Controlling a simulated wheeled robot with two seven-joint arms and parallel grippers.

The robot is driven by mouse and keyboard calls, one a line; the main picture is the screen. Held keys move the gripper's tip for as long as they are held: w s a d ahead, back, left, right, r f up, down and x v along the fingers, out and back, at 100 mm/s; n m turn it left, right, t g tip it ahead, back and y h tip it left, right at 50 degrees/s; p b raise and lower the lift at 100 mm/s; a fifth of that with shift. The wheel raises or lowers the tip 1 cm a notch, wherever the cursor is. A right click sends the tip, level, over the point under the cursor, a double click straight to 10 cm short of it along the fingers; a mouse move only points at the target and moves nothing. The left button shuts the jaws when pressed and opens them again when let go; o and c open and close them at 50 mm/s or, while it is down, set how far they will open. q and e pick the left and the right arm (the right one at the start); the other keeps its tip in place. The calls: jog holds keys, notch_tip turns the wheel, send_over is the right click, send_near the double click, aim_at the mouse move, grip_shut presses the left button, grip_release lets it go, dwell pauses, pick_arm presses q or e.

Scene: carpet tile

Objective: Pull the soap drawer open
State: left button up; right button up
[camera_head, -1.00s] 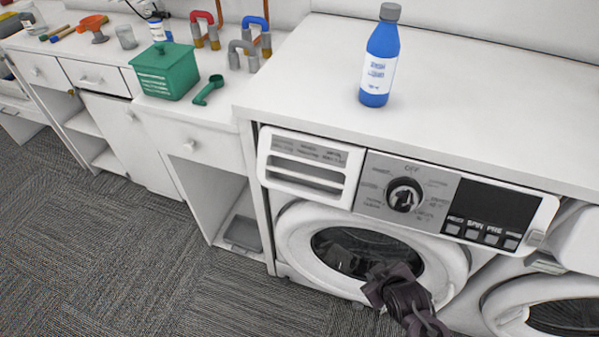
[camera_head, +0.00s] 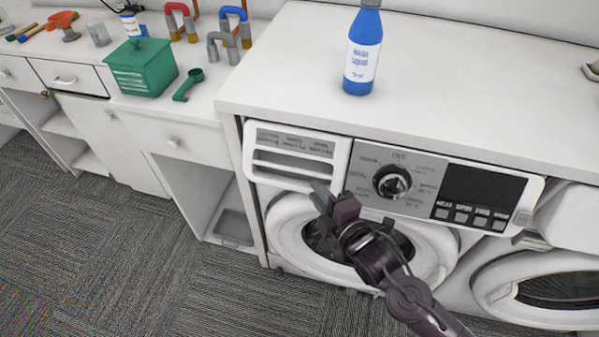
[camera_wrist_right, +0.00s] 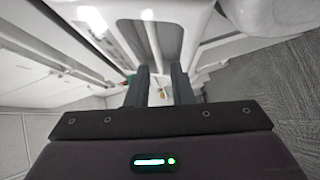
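The soap drawer (camera_head: 296,158) is the white panel at the upper left of the washing machine's front (camera_head: 276,228). My left gripper is not in view.
A blue bottle (camera_head: 363,50) stands on the white countertop (camera_head: 450,85) above. The control panel's dial (camera_head: 393,182) is right of the drawer. A green box (camera_head: 141,67) and a green scoop (camera_head: 189,85) sit on the left counter. Carpet floor (camera_head: 110,260) is clear.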

aim_at(300, 183)
jog(key=shift+n, duration=0.4)
jog(key=x, duration=0.5)
jog(key=p+x, duration=0.1)
jog(key=x, duration=0.2)
jog(key=shift+a+r, duration=0.15)
jog(key=shift+r, duration=0.15)
jog(key=shift+s, duration=0.1)
jog(key=shift+c, duration=0.4)
grip_shut()
